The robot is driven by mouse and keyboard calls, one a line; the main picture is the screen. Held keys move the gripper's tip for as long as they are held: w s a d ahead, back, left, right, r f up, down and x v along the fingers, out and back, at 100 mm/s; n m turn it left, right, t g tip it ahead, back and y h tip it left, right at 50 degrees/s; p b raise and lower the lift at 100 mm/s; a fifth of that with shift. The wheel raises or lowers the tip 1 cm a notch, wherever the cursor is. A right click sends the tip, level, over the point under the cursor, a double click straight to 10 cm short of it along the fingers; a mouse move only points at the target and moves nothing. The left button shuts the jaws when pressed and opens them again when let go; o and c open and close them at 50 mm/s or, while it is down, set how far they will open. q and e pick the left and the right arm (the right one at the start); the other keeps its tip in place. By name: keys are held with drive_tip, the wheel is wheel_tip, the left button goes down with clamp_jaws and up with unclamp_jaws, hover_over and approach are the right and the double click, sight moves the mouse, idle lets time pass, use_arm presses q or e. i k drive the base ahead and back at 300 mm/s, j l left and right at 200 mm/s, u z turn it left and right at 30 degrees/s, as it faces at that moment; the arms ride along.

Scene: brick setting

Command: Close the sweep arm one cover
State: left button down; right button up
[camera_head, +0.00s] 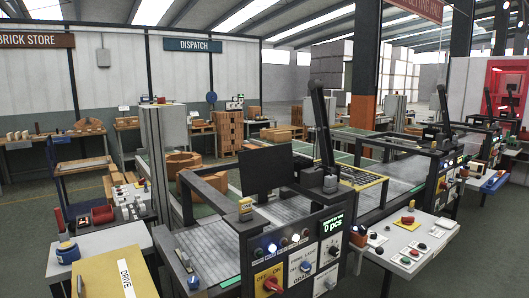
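A machine with a dark frame and grey slatted bed (210,248) stands in front of me. A long dark bar (322,130) rises steeply, tilted, from a grey block at its back right. A dark flat panel (268,171) stands upright over the bed. A yellow-edged dark grid panel (355,180) is beside the bar. A yellow plate marked DRIVE (108,276) lies at lower left. No readable label names sweep arm one, so I cannot tell which part is its cover. Neither of my grippers is in view.
The front control panel (300,256) has knobs, lamps and a display reading 0 pcs. A white control desk (405,240) stands at right, and a cluttered table (115,213) at left. Similar machines stand behind at right. Open floor (30,225) is at far left.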

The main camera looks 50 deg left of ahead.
sight(267, 168)
drive_tip(key=i+u, duration=0.8)
drive_tip(key=i+l+u, duration=0.25)
drive_tip(key=i+u, duration=0.15)
drive_tip(key=i, duration=0.15)
